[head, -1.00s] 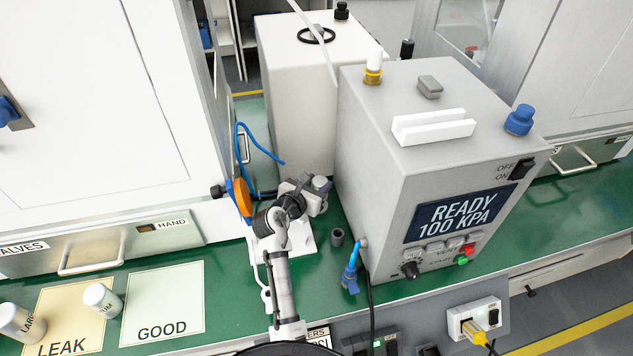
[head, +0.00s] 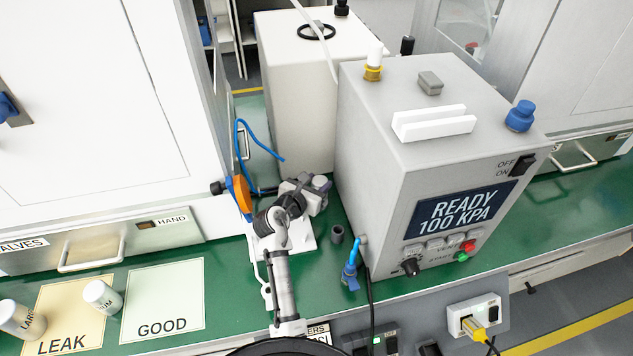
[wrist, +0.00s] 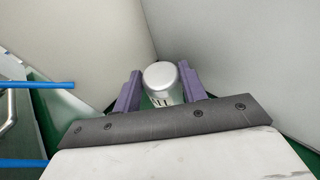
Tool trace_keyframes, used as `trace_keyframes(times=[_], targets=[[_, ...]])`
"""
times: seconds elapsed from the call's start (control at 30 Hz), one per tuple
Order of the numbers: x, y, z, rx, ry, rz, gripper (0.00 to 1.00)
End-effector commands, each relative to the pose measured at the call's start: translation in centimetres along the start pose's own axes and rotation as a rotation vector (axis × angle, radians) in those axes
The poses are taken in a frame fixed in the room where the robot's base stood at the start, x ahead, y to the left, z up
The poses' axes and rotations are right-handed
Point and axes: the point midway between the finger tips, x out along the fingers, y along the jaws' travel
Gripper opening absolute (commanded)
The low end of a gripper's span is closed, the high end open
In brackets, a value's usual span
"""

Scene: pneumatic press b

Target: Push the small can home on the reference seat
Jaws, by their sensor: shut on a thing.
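The small can shows as a silver round top with a pale side (wrist: 161,84) between the two purple fingers of my gripper (wrist: 158,90) in the wrist view. The gripper is shut on it. In the head view my gripper (head: 308,195) is beside the grey machine's left face, and the can's grey top (head: 320,182) shows at its far end. The can's lower part and whatever is under it are hidden by my gripper, so I cannot tell how it sits on the reference seat.
The grey machine (head: 400,110) reads READY 100 KPA. Blue tubing (head: 241,150) runs at the left.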

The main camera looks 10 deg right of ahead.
Motion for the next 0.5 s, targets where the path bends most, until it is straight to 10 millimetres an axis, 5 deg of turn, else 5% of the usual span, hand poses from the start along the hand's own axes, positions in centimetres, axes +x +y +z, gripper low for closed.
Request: trace_keyframes(times=[0.5], targets=[[0.4, 0.0, -1.2, 0.001, -0.001, 0.001, 0.16]])
